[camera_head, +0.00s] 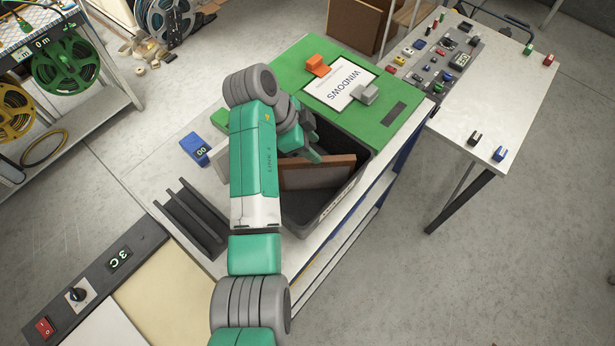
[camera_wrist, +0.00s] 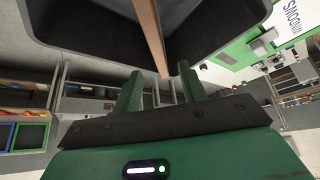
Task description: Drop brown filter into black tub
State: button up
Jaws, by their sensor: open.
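The brown filter (camera_head: 318,173) is a flat brown panel standing on edge inside the black tub (camera_head: 347,192). Part of it is hidden behind my arm. In the wrist view, the filter (camera_wrist: 150,35) shows as a narrow brown strip, with the tub's dark inside (camera_wrist: 90,20) on both sides of it. My gripper (camera_head: 312,148) is over the tub, close to the filter's upper edge. In the wrist view, my gripper's fingers (camera_wrist: 160,75) are apart, and the strip's near end lies in the gap between their tips. Contact cannot be told.
A green board (camera_head: 290,62) with a WINDOWS sheet (camera_head: 340,84), an orange block and a grey block lies behind the tub. A dark slotted rack (camera_head: 190,217) and a blue 00 block (camera_head: 195,149) stand to the left. A second table (camera_head: 510,90) is at right.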

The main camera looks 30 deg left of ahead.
jog(key=v, duration=0.3)
jog(key=shift+s+a+r, duration=0.15)
jog(key=shift+r, duration=0.2)
jog(key=w+d+r+n+t+y+p, duration=0.2)
jog(key=d+r+t, duration=0.1)
jog(key=r, duration=0.5)
jog(key=w+d+r+n+t+y+p, duration=0.1)
jog(key=d+r+n+t, duration=0.2)
jog(key=r, duration=0.6)
jog(key=w+d+r+n+t+y+p, duration=0.1)
jog(key=w+d+r+t+y+p, duration=0.2)
jog(key=r, duration=0.5)
jog(key=s+d+r+n+t+p, duration=0.1)
jog(key=s+d+r+n+t, duration=0.2)
jog(key=s+r, duration=0.7)
jog(key=s+d+r+n+t+p, duration=0.1)
jog(key=s+d+r+t, duration=0.6)
jog(key=r, duration=1)
jog(key=s+n+t, duration=0.1)
jog(key=s+t, duration=0.2)
jog(key=s, duration=0.1)
jog(key=shift+d+r+n, duration=0.15)
jog(key=shift+d+n, duration=0.25)
